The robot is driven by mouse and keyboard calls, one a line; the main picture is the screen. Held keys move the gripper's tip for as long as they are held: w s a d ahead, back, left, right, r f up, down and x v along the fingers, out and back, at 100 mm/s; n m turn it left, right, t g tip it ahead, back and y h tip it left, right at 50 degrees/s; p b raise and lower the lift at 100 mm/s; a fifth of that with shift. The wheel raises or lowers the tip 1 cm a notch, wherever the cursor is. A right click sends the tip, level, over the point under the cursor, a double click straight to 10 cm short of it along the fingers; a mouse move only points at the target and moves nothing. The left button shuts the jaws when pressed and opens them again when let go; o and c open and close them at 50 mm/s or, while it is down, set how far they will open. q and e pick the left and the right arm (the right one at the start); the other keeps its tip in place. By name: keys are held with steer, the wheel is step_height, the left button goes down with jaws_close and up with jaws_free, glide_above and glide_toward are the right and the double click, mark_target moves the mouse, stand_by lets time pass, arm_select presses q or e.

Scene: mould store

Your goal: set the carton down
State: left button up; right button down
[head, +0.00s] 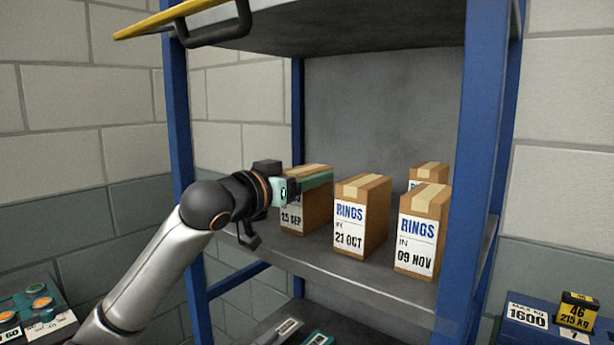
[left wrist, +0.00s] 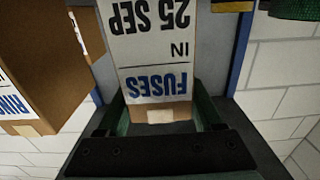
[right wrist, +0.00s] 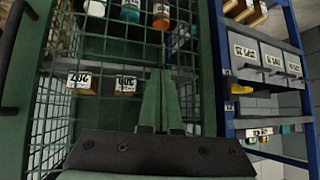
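The carton (head: 319,208) is brown with a white label reading 25 SEP. It stands upright at the left of the shelf (head: 330,272) in the head view, its base at or close to the board; I cannot tell if it bears on it. My left gripper (head: 312,182) is around its upper part, one finger along its right side. In the left wrist view the carton (left wrist: 157,55), marked FUSES, appears upside down between the two green fingers (left wrist: 160,108), which lie against its sides. My right gripper (right wrist: 160,98) is shut and empty, away from the shelf.
A carton marked RINGS 21 OCT (head: 362,215) stands just right, with a gap. A RINGS 09 NOV carton (head: 422,230) and another behind it (head: 429,172) stand farther right. Blue posts (head: 476,190) and an upper shelf (head: 330,35) frame the bay. A green mesh cage (right wrist: 115,110) faces my right gripper.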

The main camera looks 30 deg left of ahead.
arm_select(q)
steer(key=o, duration=0.4)
steer(key=shift+o, duration=0.2)
steer(key=s, duration=0.2)
steer(key=s+b, duration=0.1)
steer(key=s, duration=0.1)
steer(key=s+b, duration=0.1)
steer(key=s, duration=0.1)
steer(key=shift+s+a+f, duration=0.15)
steer(key=shift+s+a, duration=0.1)
steer(key=shift+s, duration=0.1)
steer(key=s, duration=0.2)
steer(key=s+b, duration=0.1)
steer(key=shift+s+a, duration=0.2)
steer(key=shift+s, duration=0.2)
steer(key=shift+s+r+b, duration=0.25)
steer(key=shift+s+b, duration=0.2)
steer(key=shift+s, duration=0.35)
arm_select(e)
steer(key=shift+w+a+f+y, duration=0.3)
steer(key=shift+w+a+f, duration=0.35)
steer(key=shift+a+f, duration=0.35)
